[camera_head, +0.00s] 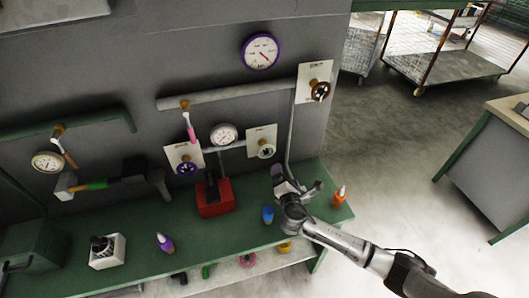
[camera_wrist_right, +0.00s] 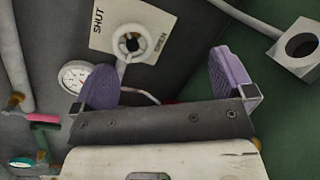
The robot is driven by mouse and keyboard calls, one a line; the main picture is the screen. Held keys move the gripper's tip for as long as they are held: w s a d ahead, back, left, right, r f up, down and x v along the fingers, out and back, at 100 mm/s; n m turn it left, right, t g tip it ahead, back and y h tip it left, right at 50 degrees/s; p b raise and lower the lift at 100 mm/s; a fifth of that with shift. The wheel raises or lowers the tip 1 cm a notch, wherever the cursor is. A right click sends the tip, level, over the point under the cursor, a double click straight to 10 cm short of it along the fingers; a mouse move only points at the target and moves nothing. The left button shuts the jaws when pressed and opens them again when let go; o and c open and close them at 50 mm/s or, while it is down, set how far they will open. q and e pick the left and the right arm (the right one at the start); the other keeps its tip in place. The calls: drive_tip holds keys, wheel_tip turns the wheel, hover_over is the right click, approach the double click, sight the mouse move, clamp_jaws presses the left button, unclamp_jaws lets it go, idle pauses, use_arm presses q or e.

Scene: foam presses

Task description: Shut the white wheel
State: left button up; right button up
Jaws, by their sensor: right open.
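The white wheel (camera_head: 266,151) sits on a white plate (camera_head: 254,136) on the grey panel, at the end of a short pipe. In the right wrist view the wheel (camera_wrist_right: 132,41) shows as a pale ring with a dark gap, and its plate (camera_wrist_right: 104,30) reads SHUT and OPEN. My right gripper (camera_head: 298,181) is open and empty, in front of the panel and lower right of the wheel. Its two purple-padded fingers (camera_wrist_right: 165,80) are spread wide, and the wheel appears beyond them, not between them. My left gripper is not in view.
A white gauge (camera_head: 223,134) and a red box (camera_head: 214,198) are close by. The green bench (camera_head: 210,245) holds a blue cup (camera_head: 268,215) and an orange bottle (camera_head: 339,196).

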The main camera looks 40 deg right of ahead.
sight(266, 154)
drive_tip(key=w+n+t+y, duration=0.1)
drive_tip(key=w+n, duration=0.2)
drive_tip(key=w, duration=0.1)
drive_tip(key=w+d+n+t+y+b, duration=0.1)
drive_tip(key=w+n, duration=0.3)
drive_tip(key=w+n+y, duration=0.1)
drive_tip(key=w+n, duration=0.2)
drive_tip(key=w, duration=0.2)
drive_tip(key=shift+d+r+n+t, duration=0.35)
drive_tip(key=shift+n+t, duration=0.05)
drive_tip(key=shift+b+x, duration=0.35)
drive_tip(key=shift+x, duration=0.45)
drive_tip(key=shift+w, duration=0.15)
drive_tip(key=c, duration=0.9)
